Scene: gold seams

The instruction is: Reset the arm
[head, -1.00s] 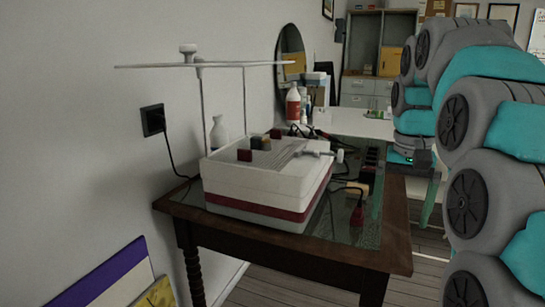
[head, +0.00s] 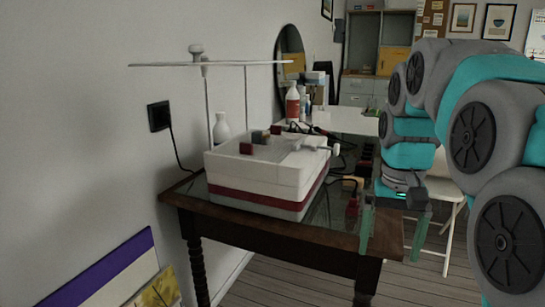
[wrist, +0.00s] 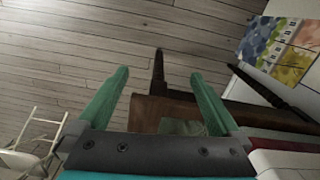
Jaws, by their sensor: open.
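My gripper (head: 394,236) hangs at the front right corner of the dark wooden table (head: 290,233), its two green fingers pointing down. In the head view one finger overlaps the table's edge and the other is over the floor side. In the wrist view my gripper (wrist: 161,98) has its fingers spread wide with nothing between them but the table's edge and floor beyond. My teal and grey arm fills the right of the head view.
A white and red boxy machine (head: 262,180) with thin rods stands on the table. A red plug (head: 352,207) and cables lie near the right edge. A white folding chair (head: 452,210) stands to the right. Colourful panels (head: 120,275) lean at the left wall. Open floor lies in front.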

